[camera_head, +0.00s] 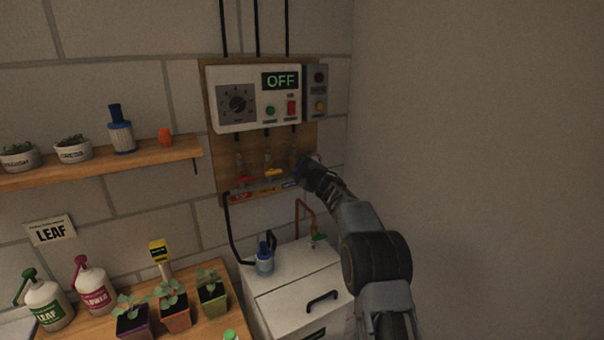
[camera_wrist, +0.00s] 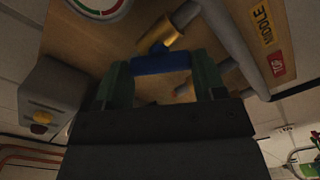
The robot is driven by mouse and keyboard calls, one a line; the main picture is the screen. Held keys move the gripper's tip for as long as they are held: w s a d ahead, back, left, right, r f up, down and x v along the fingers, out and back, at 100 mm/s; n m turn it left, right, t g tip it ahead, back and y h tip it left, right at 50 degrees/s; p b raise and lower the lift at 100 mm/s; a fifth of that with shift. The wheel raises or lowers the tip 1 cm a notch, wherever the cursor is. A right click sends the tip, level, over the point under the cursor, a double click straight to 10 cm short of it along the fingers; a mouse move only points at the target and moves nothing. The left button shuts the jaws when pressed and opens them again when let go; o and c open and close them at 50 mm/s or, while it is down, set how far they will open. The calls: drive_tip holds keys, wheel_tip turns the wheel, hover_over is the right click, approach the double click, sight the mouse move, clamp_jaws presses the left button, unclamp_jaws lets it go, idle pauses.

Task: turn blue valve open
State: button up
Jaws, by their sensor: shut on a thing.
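The blue valve handle (camera_wrist: 160,64) shows in the wrist view beside a brass fitting (camera_wrist: 162,36) on a grey pipe. My gripper (camera_wrist: 164,74) has its green fingers on both sides of the handle and is shut on it. In the head view my gripper (camera_head: 305,164) is at the right end of the valve row on the wooden board (camera_head: 223,150) and hides most of the blue valve. The red valve (camera_head: 245,181) and the yellow valve (camera_head: 272,172) are to its left, apart from it.
A control box (camera_head: 255,97) reading OFF hangs above the valves. A white cabinet (camera_head: 290,275) with a blue bottle (camera_head: 264,260) stands below. A shelf (camera_head: 100,165) and potted seedlings (camera_head: 175,313) are to the left. Bare wall is on the right.

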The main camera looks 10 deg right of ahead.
drive_tip(key=shift+f+n+b, duration=0.15)
drive_tip(key=shift+n+b, duration=1.25)
drive_tip(key=shift+n, duration=2)
drive_tip(key=o, duration=0.9)
drive_tip(key=shift+s, duration=0.1)
drive_tip(key=b+v, duration=0.5)
drive_tip(key=v, duration=0.8)
drive_tip(key=shift+s+d, duration=0.1)
drive_tip(key=shift+s, duration=0.15)
